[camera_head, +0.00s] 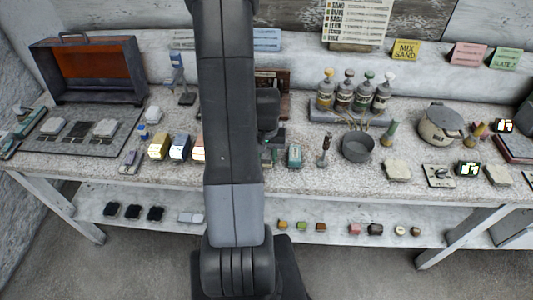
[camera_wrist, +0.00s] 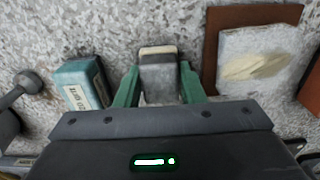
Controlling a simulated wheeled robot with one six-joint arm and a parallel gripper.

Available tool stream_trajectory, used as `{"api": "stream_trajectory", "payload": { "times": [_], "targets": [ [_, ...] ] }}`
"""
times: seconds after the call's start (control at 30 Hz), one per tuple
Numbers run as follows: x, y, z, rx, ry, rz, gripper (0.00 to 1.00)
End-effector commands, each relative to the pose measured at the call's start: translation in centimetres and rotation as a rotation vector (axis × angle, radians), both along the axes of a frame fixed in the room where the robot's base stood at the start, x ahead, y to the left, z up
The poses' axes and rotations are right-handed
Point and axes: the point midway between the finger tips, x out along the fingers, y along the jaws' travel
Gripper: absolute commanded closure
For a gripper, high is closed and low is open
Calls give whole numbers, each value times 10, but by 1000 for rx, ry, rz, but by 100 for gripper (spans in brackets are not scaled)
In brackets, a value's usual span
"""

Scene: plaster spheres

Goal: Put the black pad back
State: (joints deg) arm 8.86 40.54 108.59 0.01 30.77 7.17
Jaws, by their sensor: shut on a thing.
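In the wrist view, my gripper (camera_wrist: 159,80) has its green fingers closed on the sides of a black pad (camera_wrist: 159,74), which looks dark grey with a cream far edge. Speckled worktop shows around the pad; I cannot tell whether the pad touches it. In the head view, my arm hides the gripper and the held pad. Several small dark pads, such as one black block (camera_head: 132,211), lie at the left of the lower shelf.
In the wrist view, a teal grit box (camera_wrist: 82,84) lies left of my gripper. A pale slab (camera_wrist: 257,60) on a brown board (camera_wrist: 222,18) lies close at right. A grey bowl (camera_head: 358,146) and bottles (camera_head: 344,97) stand on the bench to the right.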

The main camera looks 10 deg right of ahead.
Motion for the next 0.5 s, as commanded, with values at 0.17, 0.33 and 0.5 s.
{"api": "stream_trajectory", "payload": {
  "times": [0.17, 0.33, 0.5],
  "targets": [
    [0, 0, 0, 0, 0, 0, 83],
    [0, 0, -5, 0, 0, 0, 83],
    [0, 0, -3, 0, 0, 0, 43]
  ]
}}
